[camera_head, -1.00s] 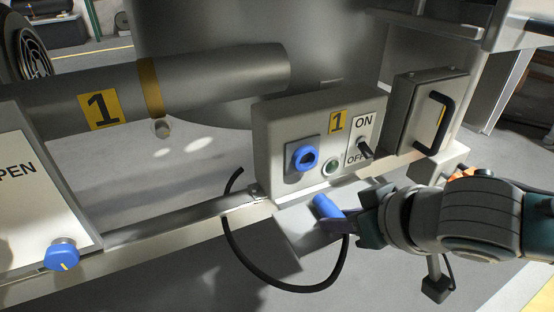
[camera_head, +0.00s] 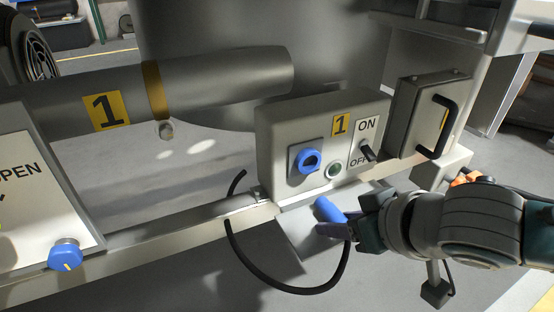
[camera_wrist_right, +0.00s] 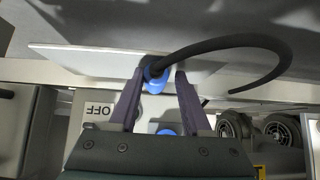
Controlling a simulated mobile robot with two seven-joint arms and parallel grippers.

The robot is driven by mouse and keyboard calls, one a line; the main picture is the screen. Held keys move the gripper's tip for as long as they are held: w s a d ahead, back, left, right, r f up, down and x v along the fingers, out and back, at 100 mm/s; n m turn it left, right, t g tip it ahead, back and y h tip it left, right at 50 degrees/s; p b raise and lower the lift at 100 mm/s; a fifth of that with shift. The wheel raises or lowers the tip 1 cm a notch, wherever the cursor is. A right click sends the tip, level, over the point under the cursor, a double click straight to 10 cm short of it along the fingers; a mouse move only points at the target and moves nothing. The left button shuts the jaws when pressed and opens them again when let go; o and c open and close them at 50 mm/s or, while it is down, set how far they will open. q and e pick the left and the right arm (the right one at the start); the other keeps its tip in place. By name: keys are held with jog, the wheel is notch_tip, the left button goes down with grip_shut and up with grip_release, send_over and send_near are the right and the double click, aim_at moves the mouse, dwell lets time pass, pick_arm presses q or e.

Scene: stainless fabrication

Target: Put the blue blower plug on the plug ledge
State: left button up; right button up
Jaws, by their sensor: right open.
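The blue blower plug (camera_head: 328,210), with a black cable, is at the plug ledge (camera_head: 293,236), a flat grey plate below the blower switch box. The plug also shows in the right wrist view (camera_wrist_right: 155,82), at the edge of the pale ledge plate (camera_wrist_right: 90,60). My right gripper (camera_head: 335,218) is open around the plug. In the right wrist view its purple fingers (camera_wrist_right: 160,74) stand on either side of the plug. I cannot tell whether a finger still touches it, and the plug's underside is hidden. My left gripper is not in view.
The switch box (camera_head: 290,130) carries a blue socket (camera_head: 308,160), a green button and an ON/OFF switch. A grey box with a black handle (camera_head: 438,125) stands to its right. The cable (camera_head: 290,288) loops below the rail. A blue knob (camera_head: 65,255) is at left.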

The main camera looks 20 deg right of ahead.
jog(key=shift+s+d+f, duration=0.3)
jog(key=shift+s+f, duration=0.1)
jog(key=shift+f, duration=0.1)
notch_tip(320, 180, up, 2)
jog(key=shift+a+r+p, duration=0.1)
jog(key=shift+p, duration=0.85)
jog(key=s+a+r+g+p, duration=0.1)
jog(key=s+r+g+p, duration=0.1)
jog(key=s+r, duration=0.4)
jog(key=s+a+r+n+g+p, duration=0.1)
jog(key=s+r+p, duration=0.4)
jog(key=s, duration=0.8)
notch_tip(320, 180, up, 2)
jog(key=shift+a+r+g+h, duration=0.15)
jog(key=shift+a+g+h, duration=0.25)
jog(key=shift+a+g, duration=0.55)
jog(key=shift+d+g, duration=0.15)
jog(key=shift+g, duration=0.1)
